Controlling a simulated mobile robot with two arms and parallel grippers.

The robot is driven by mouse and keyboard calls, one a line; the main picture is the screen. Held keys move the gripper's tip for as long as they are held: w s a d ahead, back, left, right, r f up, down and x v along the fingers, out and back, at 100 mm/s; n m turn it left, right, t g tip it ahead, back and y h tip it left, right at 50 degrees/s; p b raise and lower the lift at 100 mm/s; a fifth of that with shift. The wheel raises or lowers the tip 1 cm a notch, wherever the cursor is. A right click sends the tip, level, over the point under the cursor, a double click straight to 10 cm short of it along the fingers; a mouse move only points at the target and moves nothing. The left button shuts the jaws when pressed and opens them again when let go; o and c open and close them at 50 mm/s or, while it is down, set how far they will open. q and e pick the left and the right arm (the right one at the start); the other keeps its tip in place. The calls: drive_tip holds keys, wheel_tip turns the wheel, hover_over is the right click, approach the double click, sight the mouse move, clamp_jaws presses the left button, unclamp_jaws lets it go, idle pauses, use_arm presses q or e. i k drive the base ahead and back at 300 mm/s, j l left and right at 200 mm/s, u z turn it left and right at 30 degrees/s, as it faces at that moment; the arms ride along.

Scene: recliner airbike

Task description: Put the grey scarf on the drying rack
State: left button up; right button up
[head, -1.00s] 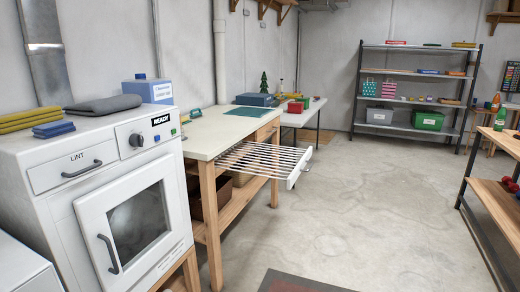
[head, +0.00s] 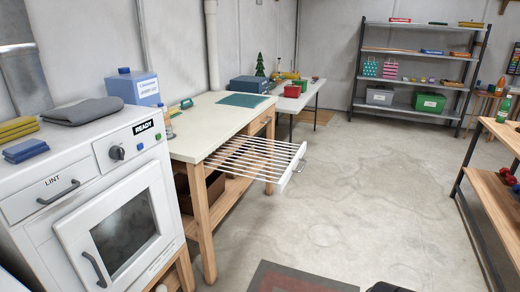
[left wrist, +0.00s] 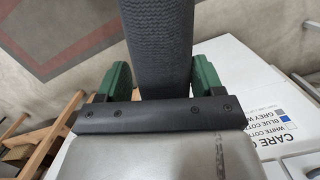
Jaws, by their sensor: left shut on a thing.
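My left gripper (left wrist: 155,85) shows in the left wrist view with two green fingers. It is shut on a dark grey knitted strip, the grey scarf (left wrist: 158,40), which runs up out of the frame between the fingers. Neither this gripper nor the held scarf can be made out in the head view. The drying rack (head: 255,158) is a set of thin white bars with a white front, pulled out from under the workbench top; its bars look bare.
The workbench (head: 205,130) is behind the rack. Floor is open right of it. A shelf (head: 478,175) stands at right.

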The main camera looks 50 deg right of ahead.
sight(252, 164)
drive_tip(key=i+l, duration=0.1)
drive_tip(key=l, duration=0.35)
drive_tip(key=i+l, duration=0.1)
drive_tip(key=l, duration=0.35)
drive_tip(key=i+l, duration=0.1)
drive_tip(key=l, duration=0.35)
drive_tip(key=i+l, duration=0.1)
drive_tip(key=l, duration=0.35)
drive_tip(key=i+l, duration=0.1)
drive_tip(key=l, duration=0.35)
drive_tip(key=i+l, duration=0.1)
drive_tip(key=l, duration=0.35)
